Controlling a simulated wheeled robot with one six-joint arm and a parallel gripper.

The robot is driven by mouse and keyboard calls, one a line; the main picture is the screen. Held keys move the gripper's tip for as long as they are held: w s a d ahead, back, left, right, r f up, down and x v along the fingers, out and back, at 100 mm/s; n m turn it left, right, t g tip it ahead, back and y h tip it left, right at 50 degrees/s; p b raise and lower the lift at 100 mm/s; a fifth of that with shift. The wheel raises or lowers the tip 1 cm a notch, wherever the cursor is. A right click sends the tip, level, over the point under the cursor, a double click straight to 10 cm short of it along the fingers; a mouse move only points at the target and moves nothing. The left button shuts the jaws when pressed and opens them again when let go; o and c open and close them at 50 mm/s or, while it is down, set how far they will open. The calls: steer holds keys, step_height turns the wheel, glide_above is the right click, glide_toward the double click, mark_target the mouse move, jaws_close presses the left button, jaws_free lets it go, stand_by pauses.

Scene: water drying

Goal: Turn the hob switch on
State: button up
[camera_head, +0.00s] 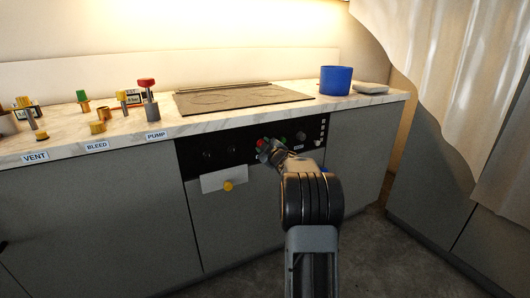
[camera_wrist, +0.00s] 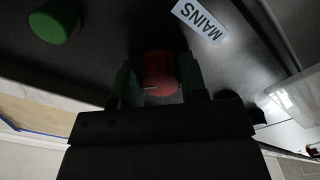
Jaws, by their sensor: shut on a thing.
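My gripper (camera_head: 268,147) reaches the black control panel (camera_head: 225,142) on the front of the cabinet. In the wrist view, the fingers of my gripper (camera_wrist: 161,82) are shut on a red knob (camera_wrist: 160,73) with a white mark line, one finger on each side. A label reading MAINS (camera_wrist: 201,19) is on the panel close to this knob. A green knob (camera_wrist: 54,21) sits apart from the fingers at the upper left. I cannot read a hob label; my wrist hides part of the panel in the head view.
The hob (camera_head: 240,96) lies in the marble counter above the panel. A blue pot (camera_head: 336,80) stands to its right. Valve-like handles stand behind the VENT (camera_head: 35,156), BLEED (camera_head: 97,146) and PUMP (camera_head: 157,136) labels. A white plate (camera_head: 210,183) with a yellow knob (camera_head: 228,186) is below the panel.

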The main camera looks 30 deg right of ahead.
steer(key=n+b, duration=0.2)
steer(key=n, duration=0.2)
steer(key=shift+f+n+b, duration=0.1)
steer(key=shift+n+b, duration=0.2)
steer(key=shift+b, duration=0.1)
steer(key=shift+n+b, duration=1.15)
steer(key=shift+n, duration=0.85)
steer(key=o, duration=0.9)
steer(key=shift+r, duration=0.2)
steer(key=s, duration=0.4)
steer(key=s+a+p, duration=0.1)
steer(key=s, duration=0.4)
steer(key=s+p, duration=0.1)
steer(key=s, duration=0.3)
steer(key=shift+s+a, duration=0.35)
steer(key=shift+s, duration=0.05)
